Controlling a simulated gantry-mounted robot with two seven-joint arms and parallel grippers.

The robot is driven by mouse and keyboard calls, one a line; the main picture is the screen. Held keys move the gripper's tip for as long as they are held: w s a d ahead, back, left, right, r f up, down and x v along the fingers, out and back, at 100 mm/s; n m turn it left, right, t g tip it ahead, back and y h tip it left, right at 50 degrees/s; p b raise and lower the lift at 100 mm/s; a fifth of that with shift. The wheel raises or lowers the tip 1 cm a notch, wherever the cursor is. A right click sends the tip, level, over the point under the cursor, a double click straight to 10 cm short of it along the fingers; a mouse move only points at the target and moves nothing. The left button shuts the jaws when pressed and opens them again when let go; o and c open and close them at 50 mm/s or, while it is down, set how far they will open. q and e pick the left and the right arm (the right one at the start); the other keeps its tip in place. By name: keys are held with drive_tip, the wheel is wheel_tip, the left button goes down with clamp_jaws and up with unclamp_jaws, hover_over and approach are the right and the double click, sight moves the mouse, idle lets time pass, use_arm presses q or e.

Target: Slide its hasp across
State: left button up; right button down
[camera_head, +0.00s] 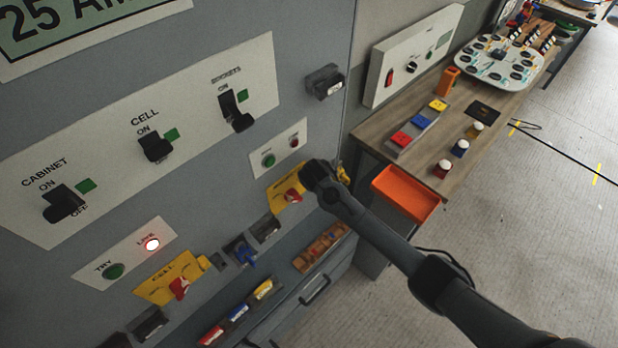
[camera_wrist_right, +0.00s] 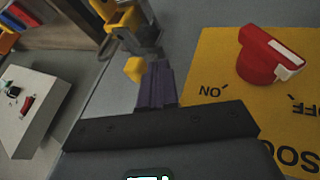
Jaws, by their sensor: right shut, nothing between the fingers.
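A yellow plate (camera_head: 287,190) with a red rotary switch (camera_head: 293,196) is on the grey cabinet front. The red switch also shows at the upper right of the wrist view (camera_wrist_right: 268,58), beside the word ON. A yellow part that looks like the hasp (camera_head: 344,173) shows just right of my right gripper (camera_head: 320,177). In the wrist view a yellow and grey fitting (camera_wrist_right: 128,22) and a small yellow block (camera_wrist_right: 134,69) sit by the fingertips (camera_wrist_right: 158,72). My right gripper is shut and empty; whether it touches the block I cannot tell. My left gripper is out of view.
A second yellow plate (camera_head: 170,280) with a red switch is lower left, with a blue padlock-like part (camera_head: 240,251) between. Black switch handles (camera_head: 155,146) stick out above. A workbench (camera_head: 440,130) and orange bin (camera_head: 405,193) stand to the right.

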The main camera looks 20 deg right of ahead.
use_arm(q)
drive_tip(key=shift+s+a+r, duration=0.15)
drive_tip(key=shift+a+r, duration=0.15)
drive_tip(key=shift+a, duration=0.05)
use_arm(e)
drive_tip(key=a+f+v, duration=0.1)
drive_tip(key=v, duration=1)
drive_tip(key=shift+a, duration=0.4)
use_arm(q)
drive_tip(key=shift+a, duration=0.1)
use_arm(e)
drive_tip(key=shift+s, duration=0.15)
